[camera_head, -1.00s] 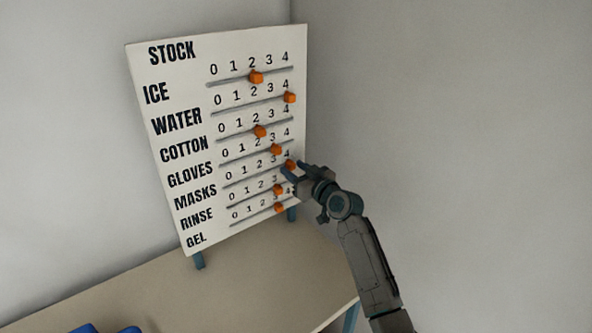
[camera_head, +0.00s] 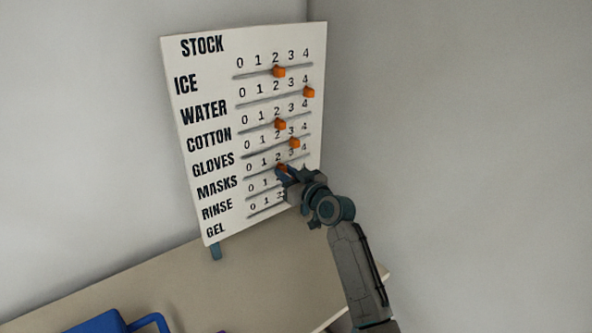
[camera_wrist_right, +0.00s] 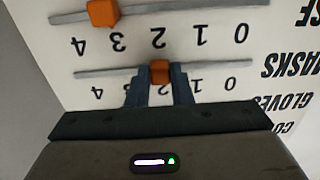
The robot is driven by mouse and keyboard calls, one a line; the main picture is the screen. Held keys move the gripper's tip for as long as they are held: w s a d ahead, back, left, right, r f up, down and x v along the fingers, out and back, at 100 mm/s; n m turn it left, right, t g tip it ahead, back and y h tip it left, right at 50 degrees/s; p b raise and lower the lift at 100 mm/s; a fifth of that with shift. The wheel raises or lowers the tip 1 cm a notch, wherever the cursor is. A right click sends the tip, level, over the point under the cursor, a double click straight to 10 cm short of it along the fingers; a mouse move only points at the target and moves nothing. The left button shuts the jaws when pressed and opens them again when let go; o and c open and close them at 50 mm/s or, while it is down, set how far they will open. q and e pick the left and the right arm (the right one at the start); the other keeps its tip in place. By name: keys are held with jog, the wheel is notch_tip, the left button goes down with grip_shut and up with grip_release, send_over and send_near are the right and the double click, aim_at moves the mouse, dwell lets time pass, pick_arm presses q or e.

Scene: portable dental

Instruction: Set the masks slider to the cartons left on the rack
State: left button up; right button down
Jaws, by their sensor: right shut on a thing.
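The white STOCK board (camera_head: 222,60) stands upright on the table, with labelled slider tracks numbered 0 to 4. My right gripper (camera_head: 286,171) is shut on the orange masks slider (camera_head: 282,168). In the right wrist view, upside down, the fingers (camera_wrist_right: 160,80) clasp the masks slider (camera_wrist_right: 161,70) on its track, at about 2. My gripper hides the rinse and gel sliders in the head view. No rack or cartons show. My left gripper is out of view.
The ice slider (camera_head: 279,71) is at 2, the water slider (camera_head: 308,92) at 4, the cotton slider (camera_head: 280,125) near 2 and the gloves slider (camera_head: 294,142) near 3. A blue object (camera_head: 98,322) is on the table (camera_head: 150,285). Grey walls stand behind.

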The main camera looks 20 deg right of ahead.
aim_at(265, 173)
jog(key=a, duration=0.1)
jog(key=s+a, duration=0.1)
jog(key=a, duration=0.2)
jog(key=shift+s, duration=0.25)
jog(key=shift+a, duration=0.25)
jog(key=shift+d, duration=0.15)
jog(key=c, duration=1.3)
grip_release()
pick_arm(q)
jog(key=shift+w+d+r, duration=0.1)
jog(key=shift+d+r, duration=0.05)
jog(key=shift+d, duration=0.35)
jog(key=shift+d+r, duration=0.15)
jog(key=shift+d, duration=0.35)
